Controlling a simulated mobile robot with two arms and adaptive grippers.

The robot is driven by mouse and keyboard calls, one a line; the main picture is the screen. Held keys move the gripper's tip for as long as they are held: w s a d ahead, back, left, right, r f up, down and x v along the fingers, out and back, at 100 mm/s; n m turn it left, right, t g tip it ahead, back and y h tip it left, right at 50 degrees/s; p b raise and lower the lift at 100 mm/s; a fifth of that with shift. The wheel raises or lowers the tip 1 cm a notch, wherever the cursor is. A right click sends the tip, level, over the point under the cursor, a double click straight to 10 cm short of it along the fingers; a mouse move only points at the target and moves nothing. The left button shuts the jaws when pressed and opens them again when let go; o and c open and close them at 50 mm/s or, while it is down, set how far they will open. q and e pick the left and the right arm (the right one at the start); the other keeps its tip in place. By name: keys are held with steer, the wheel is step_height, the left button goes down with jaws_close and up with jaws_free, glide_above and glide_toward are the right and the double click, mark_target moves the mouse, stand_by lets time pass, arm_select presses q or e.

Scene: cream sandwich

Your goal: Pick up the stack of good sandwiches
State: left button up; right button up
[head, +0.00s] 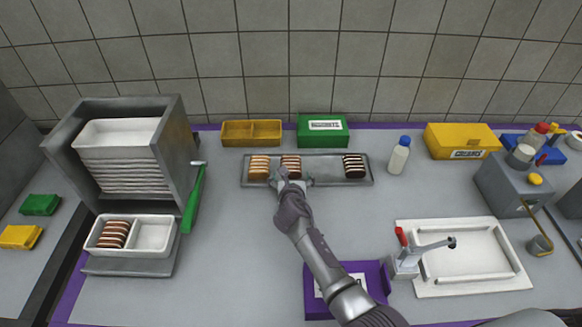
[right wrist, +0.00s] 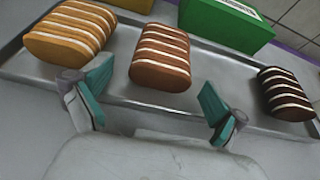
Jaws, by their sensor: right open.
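A metal tray (head: 328,169) in the middle holds three stacks of sandwiches. The light tan stack (head: 259,167) is at its left, the brown stack (head: 291,162) is right beside it, and the dark stack (head: 353,165) is at the right end. In the right wrist view the brown stack (right wrist: 160,57) lies straight ahead, between the tan stack (right wrist: 70,32) and the dark stack (right wrist: 284,94). My right gripper (head: 289,180) is at the tray's front edge. Its teal fingers (right wrist: 157,92) are apart and empty, just short of the brown stack. My left gripper is not seen.
A two-part white tray (head: 154,236) at left holds another brown stack (head: 114,234), below a grey tray dispenser (head: 168,160). A green box (head: 323,131) and a yellow bin (head: 251,133) stand behind the metal tray. A white bottle (head: 398,157) stands to its right.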

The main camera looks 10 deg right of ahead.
steer(key=c, duration=1.3)
steer(key=shift+o, duration=0.2)
